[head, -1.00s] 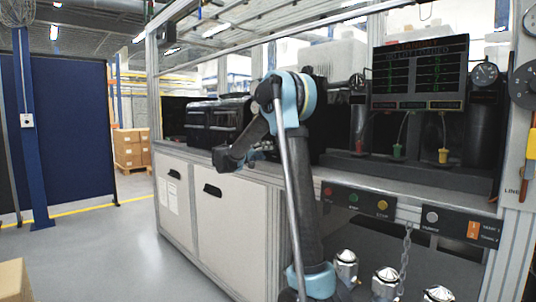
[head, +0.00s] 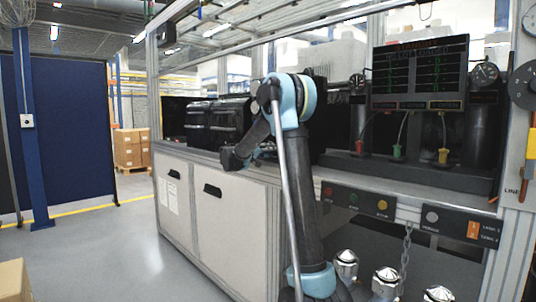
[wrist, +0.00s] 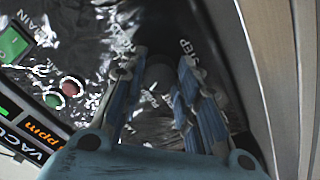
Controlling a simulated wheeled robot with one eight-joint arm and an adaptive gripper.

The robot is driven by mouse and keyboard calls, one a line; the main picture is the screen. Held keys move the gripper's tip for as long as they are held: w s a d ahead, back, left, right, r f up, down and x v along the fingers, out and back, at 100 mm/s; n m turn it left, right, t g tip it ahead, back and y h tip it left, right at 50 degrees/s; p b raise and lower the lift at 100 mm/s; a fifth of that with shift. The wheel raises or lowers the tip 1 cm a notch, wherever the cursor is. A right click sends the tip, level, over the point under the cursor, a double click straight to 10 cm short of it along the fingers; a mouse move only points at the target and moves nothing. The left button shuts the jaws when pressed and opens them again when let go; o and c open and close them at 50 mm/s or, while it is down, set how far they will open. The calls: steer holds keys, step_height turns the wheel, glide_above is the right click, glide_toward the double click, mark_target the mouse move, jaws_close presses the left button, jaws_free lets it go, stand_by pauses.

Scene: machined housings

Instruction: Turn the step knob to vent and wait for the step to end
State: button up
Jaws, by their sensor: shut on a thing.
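In the wrist view, my gripper (wrist: 159,66) has its two blue-grey fingers closed around a dark, rounded knob (wrist: 158,76). The label STEP is printed on the panel (wrist: 220,60) close to the right fingertip. The fingers hide most of the knob, and I cannot tell which mark it points to. Other white lettering around it is blurred or partly covered; I cannot read vent.
Left of the knob in the wrist view are a red button (wrist: 71,87), a green button (wrist: 54,101) and a VACUUM ppm display (wrist: 40,135). A dark status screen (head: 420,72) stands above the bench. Silver domed parts (head: 386,278) sit at the lower right.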

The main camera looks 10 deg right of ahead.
steer(key=shift+n, duration=0.4)
steer(key=n, duration=0.3)
steer(key=shift+n, duration=2.6)
steer(key=o, duration=1.1)
steer(key=shift+c, duration=0.2)
steer(key=shift+a, duration=0.1)
steer(key=v, duration=1.2)
steer(key=shift+f, duration=0.1)
